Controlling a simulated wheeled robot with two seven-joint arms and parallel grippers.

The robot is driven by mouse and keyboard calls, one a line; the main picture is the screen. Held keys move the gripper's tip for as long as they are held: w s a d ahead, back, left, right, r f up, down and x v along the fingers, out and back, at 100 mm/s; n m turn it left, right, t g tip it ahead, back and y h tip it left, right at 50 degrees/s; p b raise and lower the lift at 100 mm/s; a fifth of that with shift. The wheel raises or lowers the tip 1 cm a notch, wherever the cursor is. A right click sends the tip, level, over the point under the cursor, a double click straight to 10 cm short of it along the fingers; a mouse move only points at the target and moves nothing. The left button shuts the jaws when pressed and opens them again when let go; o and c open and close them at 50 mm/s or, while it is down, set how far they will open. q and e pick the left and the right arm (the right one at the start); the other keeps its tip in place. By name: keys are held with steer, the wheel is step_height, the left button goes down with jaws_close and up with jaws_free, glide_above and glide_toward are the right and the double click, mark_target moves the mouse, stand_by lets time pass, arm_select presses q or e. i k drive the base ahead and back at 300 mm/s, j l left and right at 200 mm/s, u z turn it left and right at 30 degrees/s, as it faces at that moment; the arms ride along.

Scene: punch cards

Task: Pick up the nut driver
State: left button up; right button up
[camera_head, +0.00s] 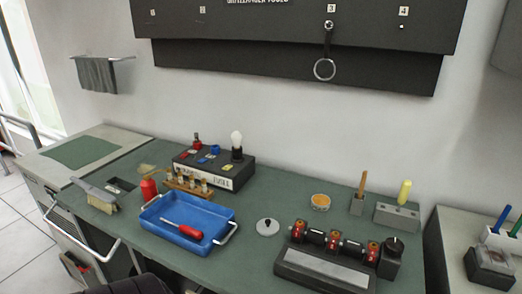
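Two handled tools could be the nut driver, and their tips are too small or hidden to tell which it is. A red-handled tool (190,231) with a thin pale shaft lies in the blue tray (157,236), its handle pointing right. A yellow-handled tool (404,191) stands upright in a grey block (396,218) at the right of the green bench; its lower end is hidden in the block. Neither of my grippers is in view, and nothing touches either tool.
A black box with a bulb (212,173), a red bottle (149,189) and a brush (100,197) stand near the tray. A black device with rollers (326,268), a round lid (267,227) and an orange-filled bowl (320,202) lie right. Green bench (240,268) is clear between.

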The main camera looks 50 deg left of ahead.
mark_target(188, 231)
steer(key=u, duration=2.25)
steer(key=j+z, duration=0.1)
steer(key=i+j, duration=0.05)
steer(key=j, duration=0.05)
